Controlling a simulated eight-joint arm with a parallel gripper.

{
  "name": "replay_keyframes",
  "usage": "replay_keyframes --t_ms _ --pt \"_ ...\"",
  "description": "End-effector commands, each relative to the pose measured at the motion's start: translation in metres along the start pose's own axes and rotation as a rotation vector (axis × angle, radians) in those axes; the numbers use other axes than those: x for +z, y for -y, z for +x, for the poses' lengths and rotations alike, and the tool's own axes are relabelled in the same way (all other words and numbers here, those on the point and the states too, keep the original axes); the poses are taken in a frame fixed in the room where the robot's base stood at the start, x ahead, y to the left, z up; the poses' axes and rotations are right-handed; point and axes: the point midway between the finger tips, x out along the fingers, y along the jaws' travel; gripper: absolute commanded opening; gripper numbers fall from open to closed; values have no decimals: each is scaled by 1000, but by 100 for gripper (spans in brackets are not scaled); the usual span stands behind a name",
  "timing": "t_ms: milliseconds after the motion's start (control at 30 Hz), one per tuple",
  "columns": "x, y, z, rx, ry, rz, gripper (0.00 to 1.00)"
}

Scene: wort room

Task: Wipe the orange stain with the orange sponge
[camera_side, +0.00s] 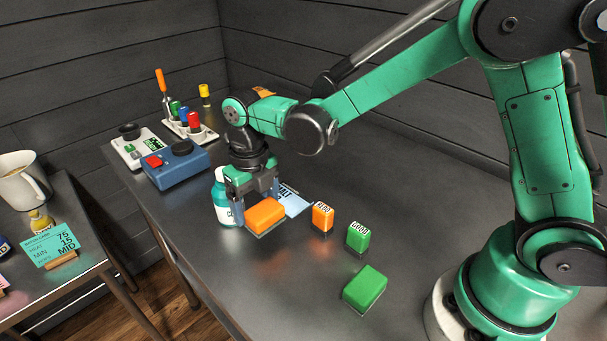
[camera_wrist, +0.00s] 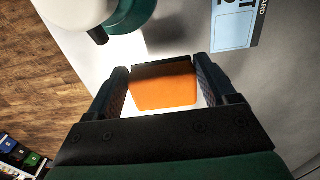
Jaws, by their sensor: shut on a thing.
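The orange sponge (camera_side: 266,215) is held between the fingers of my gripper (camera_side: 256,198), which is shut on it. In the wrist view the sponge (camera_wrist: 165,88) sits between both fingers (camera_wrist: 162,72). The sponge is over the dark worktop, close to it; I cannot tell whether it touches. I see no clear orange stain. A faint reddish patch on the worktop (camera_side: 285,256) in front of the sponge may be only a reflection. A green sponge (camera_side: 365,288) lies apart at the front right.
A teal and white bottle (camera_side: 221,198) stands close beside my gripper, left. A light blue card (camera_side: 293,203) lies behind. Small orange (camera_side: 323,216) and green (camera_side: 358,237) labelled blocks stand to the right. A blue device (camera_side: 177,165) and a bottle rack (camera_side: 200,134) are at back left.

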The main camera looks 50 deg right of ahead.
Motion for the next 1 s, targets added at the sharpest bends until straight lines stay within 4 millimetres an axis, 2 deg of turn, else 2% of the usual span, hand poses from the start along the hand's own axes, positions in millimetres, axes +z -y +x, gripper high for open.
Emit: replay_keyframes --t_ms 500,1000 --pt "0 0 -43 0 0 0 20" --pt "0 0 -45 0 0 0 20"
